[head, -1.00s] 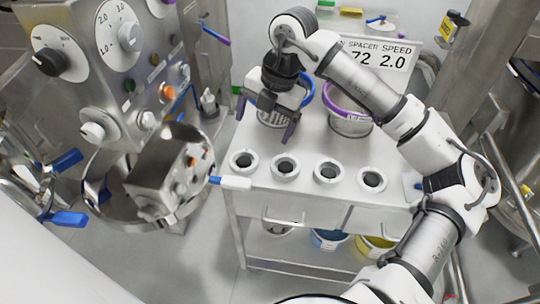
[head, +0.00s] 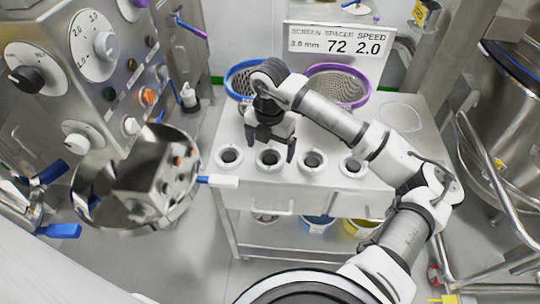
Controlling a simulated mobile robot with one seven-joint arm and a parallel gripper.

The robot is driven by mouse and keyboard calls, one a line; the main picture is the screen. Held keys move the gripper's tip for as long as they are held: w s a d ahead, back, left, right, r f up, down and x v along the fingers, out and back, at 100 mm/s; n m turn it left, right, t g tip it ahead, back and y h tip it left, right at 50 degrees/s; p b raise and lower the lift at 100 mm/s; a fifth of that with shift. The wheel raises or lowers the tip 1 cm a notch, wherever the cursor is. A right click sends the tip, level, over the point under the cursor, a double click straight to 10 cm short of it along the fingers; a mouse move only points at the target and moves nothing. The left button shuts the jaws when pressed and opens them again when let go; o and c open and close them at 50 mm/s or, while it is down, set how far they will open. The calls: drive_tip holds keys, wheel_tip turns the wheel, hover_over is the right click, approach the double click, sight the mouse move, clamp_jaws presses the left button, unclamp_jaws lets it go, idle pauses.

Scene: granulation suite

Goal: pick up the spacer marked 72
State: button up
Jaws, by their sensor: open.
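Several white ring-shaped spacers with dark centres stand in a row on the metal cart top (head: 400,140): a far-left one (head: 229,157), a second from left (head: 269,159), a third (head: 312,161) and a far-right one (head: 352,165). Their markings are too small to read, so I cannot tell which is 72. My gripper (head: 271,146) is open and empty, pointing down with its fingers spread over the second spacer from left. It seems to be just above or behind that spacer; the exact gap is unclear.
Blue-rimmed (head: 243,67) and purple-rimmed (head: 338,84) screens stand behind the row. A white-and-blue tool (head: 220,181) sticks out at the cart's left edge. A steel machine with a bowl (head: 95,190) is at left.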

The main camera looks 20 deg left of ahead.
sight(270, 158)
drive_tip(key=shift+f+p, duration=0.4)
drive_tip(key=shift+f, duration=1.2)
drive_tip(key=c, duration=1.1)
drive_tip(key=shift+c, duration=0.2)
